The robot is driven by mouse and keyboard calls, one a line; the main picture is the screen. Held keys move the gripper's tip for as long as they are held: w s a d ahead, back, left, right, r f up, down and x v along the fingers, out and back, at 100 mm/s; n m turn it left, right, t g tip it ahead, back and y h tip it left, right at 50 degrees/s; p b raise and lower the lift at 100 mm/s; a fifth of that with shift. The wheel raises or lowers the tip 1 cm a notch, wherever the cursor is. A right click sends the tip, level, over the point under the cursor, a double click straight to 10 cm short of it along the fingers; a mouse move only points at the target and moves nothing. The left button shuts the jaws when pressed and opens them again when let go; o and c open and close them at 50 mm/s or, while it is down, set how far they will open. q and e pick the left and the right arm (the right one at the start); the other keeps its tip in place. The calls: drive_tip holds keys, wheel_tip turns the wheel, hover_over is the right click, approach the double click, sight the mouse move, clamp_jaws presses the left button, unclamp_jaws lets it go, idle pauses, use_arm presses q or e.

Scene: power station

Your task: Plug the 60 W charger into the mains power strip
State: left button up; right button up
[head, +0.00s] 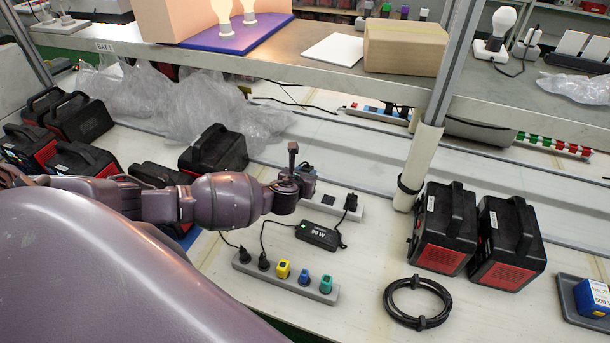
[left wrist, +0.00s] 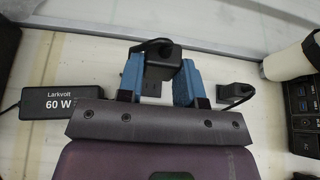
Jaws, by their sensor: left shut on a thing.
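My left gripper (head: 304,180) is shut on a black plug; its two blue fingers (left wrist: 160,82) flank the plug (left wrist: 158,66) in the left wrist view. A cord curves from the plug's top. The 60 W charger brick (left wrist: 62,101) lies left of the fingers; my arm hides it in the head view. The gripper is over the left end of a white power strip (head: 318,203), which holds another black plug (head: 351,202) at its right; that plug also shows in the left wrist view (left wrist: 235,93). Whether the held plug touches the strip cannot be told. My right gripper is not in view.
A 90 W charger (head: 319,236) lies in front of the strip. A grey strip (head: 322,294) nearer me holds several plugs. A coiled black cable (head: 419,302) and black-red power units (head: 444,228) stand to the right. A post (head: 419,165) rises behind.

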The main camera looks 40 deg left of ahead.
use_arm(q)
drive_tip(key=shift+f+b, duration=1.05)
drive_tip(key=shift+f, duration=0.2)
drive_tip(key=shift+f+b, duration=0.85)
drive_tip(key=shift+b, duration=0.05)
drive_tip(key=shift+f+b, duration=0.6)
drive_tip(key=shift+f, duration=0.1)
drive_tip(key=shift+r, duration=0.2)
drive_tip(key=shift+p, duration=0.4)
